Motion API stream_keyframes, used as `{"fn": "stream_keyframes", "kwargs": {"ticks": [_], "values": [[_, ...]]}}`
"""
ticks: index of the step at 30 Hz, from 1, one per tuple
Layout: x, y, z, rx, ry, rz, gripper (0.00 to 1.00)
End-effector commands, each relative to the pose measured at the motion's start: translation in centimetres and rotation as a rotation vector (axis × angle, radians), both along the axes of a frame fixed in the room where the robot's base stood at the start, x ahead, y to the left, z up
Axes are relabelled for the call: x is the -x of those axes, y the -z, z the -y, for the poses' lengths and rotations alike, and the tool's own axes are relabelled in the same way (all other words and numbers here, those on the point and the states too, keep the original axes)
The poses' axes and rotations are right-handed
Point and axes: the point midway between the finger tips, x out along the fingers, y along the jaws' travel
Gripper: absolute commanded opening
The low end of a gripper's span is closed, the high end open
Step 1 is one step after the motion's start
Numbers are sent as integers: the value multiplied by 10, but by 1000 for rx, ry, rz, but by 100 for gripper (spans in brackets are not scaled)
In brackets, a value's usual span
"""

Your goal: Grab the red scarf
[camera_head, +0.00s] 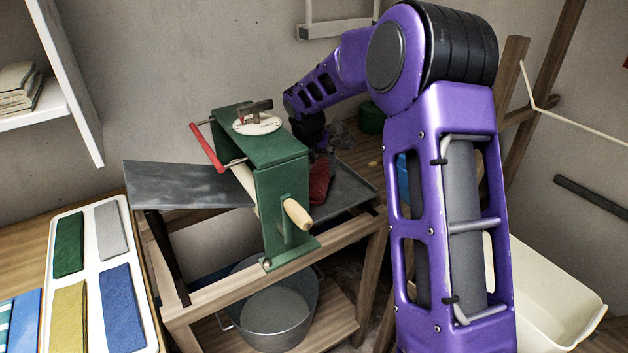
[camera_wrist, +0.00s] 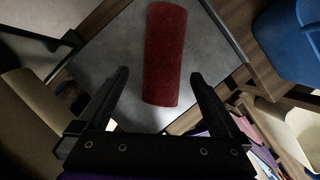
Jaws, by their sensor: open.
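The red scarf (camera_wrist: 165,55) is a rolled or folded dark red strip lying on a grey metal tray (camera_wrist: 110,68) in the wrist view. In the head view the scarf (camera_head: 320,178) is partly hidden behind the green mangle (camera_head: 283,180), on the tray (camera_head: 352,186) at its right side. My gripper (camera_wrist: 158,82) is open, with its two dark fingers on either side of the scarf's near end. Nothing is held. In the head view the gripper is mostly hidden behind the mangle.
The mangle, with a red-handled lever (camera_head: 206,147) and a wooden crank grip (camera_head: 298,214), stands close beside my gripper. A metal tub (camera_head: 268,305) sits below. A white tray (camera_head: 92,222) with folded cloths is at left. A cream bin (camera_head: 550,290) is at right.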

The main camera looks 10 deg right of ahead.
Motion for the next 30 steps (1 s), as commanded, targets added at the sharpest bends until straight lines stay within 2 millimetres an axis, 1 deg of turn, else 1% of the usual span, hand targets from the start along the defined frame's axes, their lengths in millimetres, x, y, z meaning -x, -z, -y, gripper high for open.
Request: {"fn": "stream_keyframes", "kwargs": {"ticks": [1, 3, 8, 15, 18, 23, 24, 25, 29, 30], "values": [[-2, 8, 1, 1, 0, -4, 100], [-4, 15, 3, 2, 0, -3, 100], [-9, 26, 7, 3, 2, -3, 100], [-22, 58, 16, 4, 2, -4, 100], [-25, 63, 17, 2, 2, -1, 100], [-25, 62, 17, 3, 2, 0, 100], [-25, 62, 17, 3, 2, -1, 98], [-25, 62, 17, 3, 2, -1, 93], [-25, 62, 17, 3, 2, -1, 69], [-25, 62, 17, 3, 2, -1, 62]]}}
